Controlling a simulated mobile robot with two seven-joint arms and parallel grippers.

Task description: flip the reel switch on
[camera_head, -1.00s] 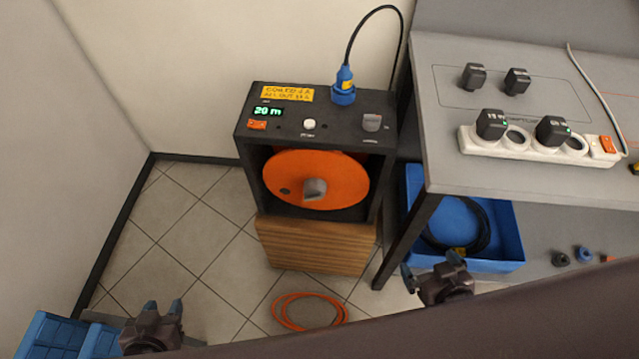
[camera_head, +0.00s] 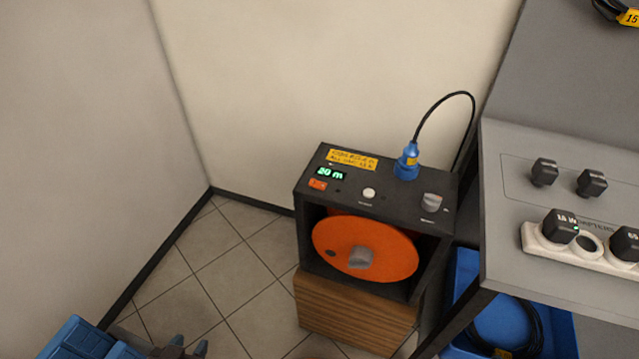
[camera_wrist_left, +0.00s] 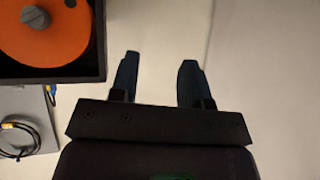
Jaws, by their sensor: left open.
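The cable reel is a black box (camera_head: 318,268) with an orange drum (camera_head: 340,247), standing on a wooden block. Its top panel carries a small orange-red switch (camera_head: 317,184) below a green "20 m" display (camera_head: 331,173), a white button (camera_head: 369,193) and a grey knob (camera_head: 431,203). The switch's position is too small to tell. My left gripper (camera_head: 189,345) shows only its fingertips at the bottom edge, in front and left of the reel, apart from it. In the left wrist view its fingers (camera_wrist_left: 160,62) are spread and empty, beside the drum (camera_wrist_left: 42,28). My right gripper is out of view.
A blue plug (camera_head: 407,162) with a black cable stands up from the reel's top. A grey table (camera_head: 497,199) with a white power strip (camera_head: 535,239) is close on the right. A blue crate (camera_head: 566,329) sits below it. Tiled floor left of the reel is clear.

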